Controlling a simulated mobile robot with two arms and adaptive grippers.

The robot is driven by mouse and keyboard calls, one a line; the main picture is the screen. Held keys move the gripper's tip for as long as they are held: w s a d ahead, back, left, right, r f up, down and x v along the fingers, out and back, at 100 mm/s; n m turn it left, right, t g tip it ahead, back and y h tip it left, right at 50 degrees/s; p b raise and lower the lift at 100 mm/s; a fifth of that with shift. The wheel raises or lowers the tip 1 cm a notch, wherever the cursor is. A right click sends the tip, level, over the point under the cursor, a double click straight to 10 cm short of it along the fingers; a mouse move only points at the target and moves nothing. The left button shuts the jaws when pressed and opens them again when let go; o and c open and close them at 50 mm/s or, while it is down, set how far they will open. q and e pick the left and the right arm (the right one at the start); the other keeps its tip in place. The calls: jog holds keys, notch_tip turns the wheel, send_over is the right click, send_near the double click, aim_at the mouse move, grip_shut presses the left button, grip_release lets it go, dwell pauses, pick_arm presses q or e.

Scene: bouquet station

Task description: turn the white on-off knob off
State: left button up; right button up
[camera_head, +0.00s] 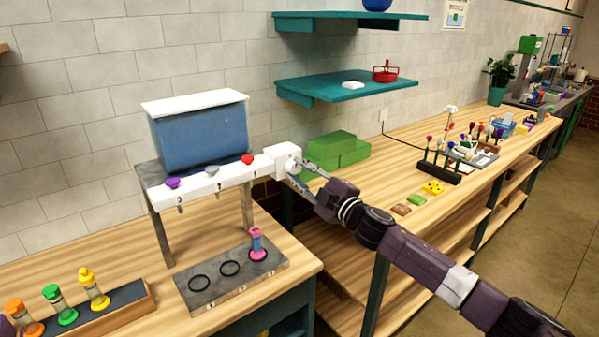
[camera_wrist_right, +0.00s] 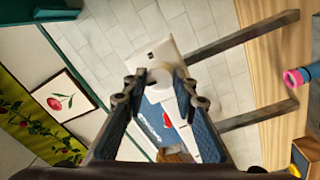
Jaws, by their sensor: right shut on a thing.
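The white on-off knob (camera_wrist_right: 160,75) is round and sits on the white box (camera_head: 283,154) at the right end of the dispenser's white front bar. My right gripper (camera_head: 296,172) reaches it from the right, and its fingers mostly cover the knob in the head view. In the right wrist view, the gripper (camera_wrist_right: 160,88) has a fingertip on each side of the knob and is shut on it. Which way the knob is turned cannot be told. My left gripper is not in view.
The blue tank (camera_head: 203,135) with a white lid stands on a grey stand, above a bar with purple, grey and red knobs. Below, a grey tray (camera_head: 205,293) has a pink vial at its right end. Green blocks (camera_head: 330,152) are behind my right arm.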

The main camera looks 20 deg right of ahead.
jog(key=shift+n, duration=0.4)
jog(key=o, duration=1.2)
jog(key=shift+c, duration=0.2)
jog(key=shift+s+d+f, duration=0.1)
jog(key=shift+s+d, duration=0.05)
jog(key=shift+s, duration=0.1)
jog(key=r+v, duration=0.1)
jog(key=v, duration=1)
jog(key=shift+s+f, duration=0.25)
jog(key=shift+f, duration=0.2)
jog(key=shift+d+f, duration=0.1)
